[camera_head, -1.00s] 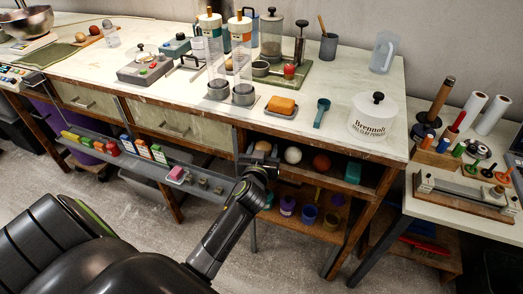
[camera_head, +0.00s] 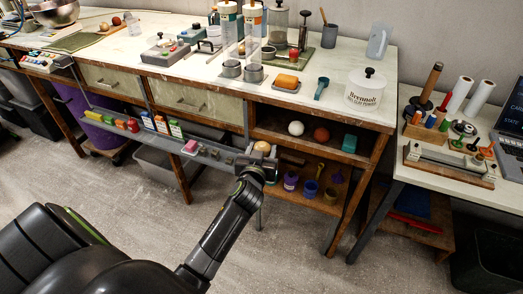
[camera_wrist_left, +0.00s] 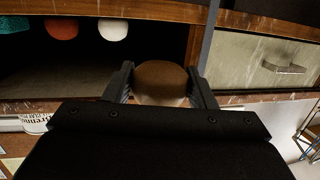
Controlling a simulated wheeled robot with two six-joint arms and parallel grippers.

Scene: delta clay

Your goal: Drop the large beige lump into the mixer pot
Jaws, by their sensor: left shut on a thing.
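The large beige lump (camera_head: 262,147) is a rounded tan piece, held between the fingers of my left gripper (camera_head: 262,160) at the front of the open shelf. In the left wrist view the lump (camera_wrist_left: 162,82) shows brown and shaded, with a finger on each side of it. My left gripper (camera_wrist_left: 162,85) is shut on it. A shiny metal bowl (camera_head: 56,14), which looks like the mixer pot, stands at the far left end of the bench, cut by the top edge. My right gripper is not in view.
The shelf holds a white ball (camera_head: 296,128), a red-orange ball (camera_head: 321,134) and a teal block (camera_head: 349,143). A narrow rail (camera_head: 130,122) with small coloured boxes runs along the bench front. Clear cylinders (camera_head: 230,40) stand on the bench. The floor (camera_head: 130,190) left of my arm is open.

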